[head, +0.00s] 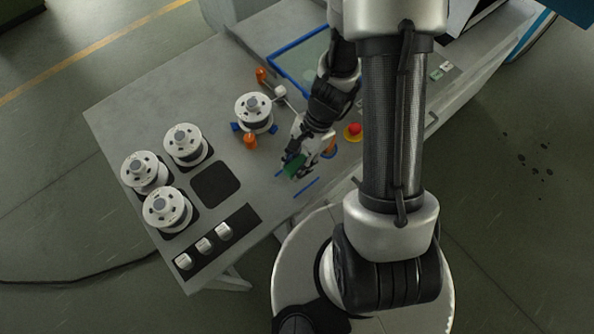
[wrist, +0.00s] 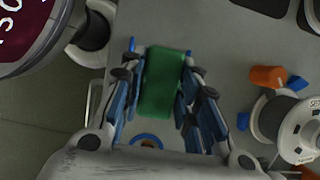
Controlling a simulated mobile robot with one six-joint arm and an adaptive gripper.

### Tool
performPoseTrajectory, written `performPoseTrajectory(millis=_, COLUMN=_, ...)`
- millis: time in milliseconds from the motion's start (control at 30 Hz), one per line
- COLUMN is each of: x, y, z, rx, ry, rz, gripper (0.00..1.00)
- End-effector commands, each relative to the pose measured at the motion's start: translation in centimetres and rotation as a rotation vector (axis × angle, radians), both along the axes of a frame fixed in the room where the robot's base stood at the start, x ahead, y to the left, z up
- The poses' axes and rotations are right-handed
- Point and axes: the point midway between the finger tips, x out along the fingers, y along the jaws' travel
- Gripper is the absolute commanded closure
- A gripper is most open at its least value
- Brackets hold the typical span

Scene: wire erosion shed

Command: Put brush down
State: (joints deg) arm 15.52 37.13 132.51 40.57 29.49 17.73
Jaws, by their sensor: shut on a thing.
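The green brush (head: 294,165) is between the fingers of my gripper (head: 297,160), low over the grey table near its front edge. In the wrist view, my gripper (wrist: 159,90) is shut on the brush (wrist: 163,82), a green block with a finger on each side. Blue strips (head: 306,186) are marked on the table beside the brush in the head view. I cannot tell whether the brush touches the table.
A white spool (head: 254,110) with orange and blue pieces around it stands behind the gripper. A red button (head: 353,132) is to the right. Several spools (head: 167,209) stand at left, near an empty dark pad (head: 217,184) and a dark strip of small white parts (head: 205,245).

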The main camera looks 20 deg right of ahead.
Motion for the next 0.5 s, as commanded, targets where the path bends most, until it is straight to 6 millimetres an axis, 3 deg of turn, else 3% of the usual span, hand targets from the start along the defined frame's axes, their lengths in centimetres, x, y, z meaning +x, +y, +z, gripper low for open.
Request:
performPoseTrajectory(millis=267, x=-0.1, y=0.0, z=-3.9, rx=0.000, ry=0.002, rz=0.000, gripper=0.90)
performPoseTrajectory(millis=500, x=0.0, y=0.0, z=-4.1, rx=-0.001, ry=-0.001, rz=0.001, gripper=0.90)
